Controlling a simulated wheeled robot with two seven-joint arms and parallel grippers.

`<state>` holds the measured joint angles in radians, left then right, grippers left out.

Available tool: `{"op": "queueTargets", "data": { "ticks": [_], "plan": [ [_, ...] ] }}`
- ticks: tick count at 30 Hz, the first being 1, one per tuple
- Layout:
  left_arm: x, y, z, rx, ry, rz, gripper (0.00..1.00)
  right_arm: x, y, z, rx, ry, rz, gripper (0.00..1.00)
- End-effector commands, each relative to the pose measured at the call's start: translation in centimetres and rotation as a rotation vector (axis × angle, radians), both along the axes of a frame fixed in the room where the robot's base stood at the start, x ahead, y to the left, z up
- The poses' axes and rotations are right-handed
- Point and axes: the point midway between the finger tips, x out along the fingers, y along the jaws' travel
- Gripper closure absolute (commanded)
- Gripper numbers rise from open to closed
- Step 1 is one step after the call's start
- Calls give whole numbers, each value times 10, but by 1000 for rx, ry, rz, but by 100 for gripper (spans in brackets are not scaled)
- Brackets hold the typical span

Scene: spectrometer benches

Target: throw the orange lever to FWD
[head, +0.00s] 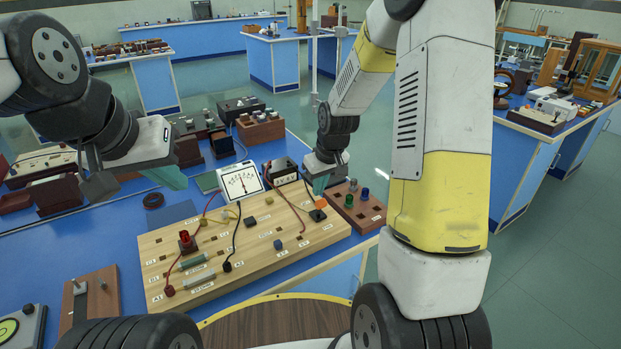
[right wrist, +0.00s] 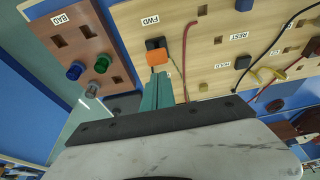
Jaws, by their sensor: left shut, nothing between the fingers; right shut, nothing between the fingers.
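The orange lever (head: 321,203) sits at the right end of the wooden circuit board (head: 215,274) on a black base (head: 317,215). In the right wrist view the orange lever (right wrist: 157,57) lies beside its black base (right wrist: 155,43), with the FWD label (right wrist: 150,20) beyond the base. My right gripper (head: 318,188) is shut and empty, right behind the lever. In the right wrist view its teal fingertips (right wrist: 158,78) are close to the orange part; I cannot tell whether they touch. The lever's exact tilt is unclear. My left gripper (head: 175,180) is shut and empty above the bench, behind the board.
A brown block (head: 366,217) with blue and green plugs stands right of the board. A white meter (head: 240,182) and a black box (head: 282,172) stand behind it. A red lead (head: 284,203) and a black lead (head: 236,235) arch over the board.

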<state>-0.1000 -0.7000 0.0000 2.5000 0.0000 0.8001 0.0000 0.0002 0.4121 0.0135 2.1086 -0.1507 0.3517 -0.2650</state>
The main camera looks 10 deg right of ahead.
Motion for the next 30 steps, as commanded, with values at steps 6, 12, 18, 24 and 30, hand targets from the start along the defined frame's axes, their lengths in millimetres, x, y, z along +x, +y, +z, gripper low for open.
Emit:
{"op": "queueTargets", "data": {
  "ticks": [6,12,18,24,30],
  "plan": [
    [0,0,0,0,0,0,100,0,0,0,0,0,0,100],
    [2,1,0,0,-1,0,100,5,2,3,0,-1,1,100],
    [16,7,0,0,0,4,100,33,14,12,0,-2,1,100],
    [17,7,1,1,-4,3,100,12,3,49,1,-6,-3,100],
    [19,8,0,0,1,4,100,-8,-4,76,1,-3,-1,100]
  ]
}}
